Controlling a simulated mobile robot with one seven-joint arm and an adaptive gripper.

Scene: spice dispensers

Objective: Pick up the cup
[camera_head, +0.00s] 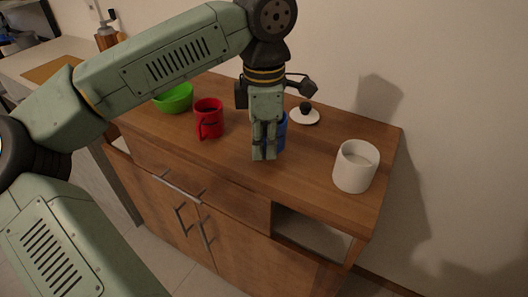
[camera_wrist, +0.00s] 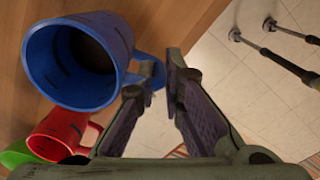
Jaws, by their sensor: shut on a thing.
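A blue cup (camera_wrist: 118,42) fills the upper left of the wrist view, its open mouth towards the camera. In the head view the blue cup (camera_head: 281,133) is mostly hidden behind my gripper (camera_head: 264,154), which points down over the cabinet top. In the wrist view my gripper (camera_wrist: 164,66) is shut on the blue cup's handle, which shows between the fingertips. I cannot tell whether the cup's base touches the wood. A red cup (camera_head: 208,118) stands to the left; it also shows in the wrist view (camera_wrist: 62,132).
A green bowl (camera_head: 174,98) sits left of the red cup. A white canister (camera_head: 355,166) stands at the right, and a white lid with a dark knob (camera_head: 304,115) lies behind. The wooden cabinet top (camera_head: 310,160) is clear between the blue cup and canister.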

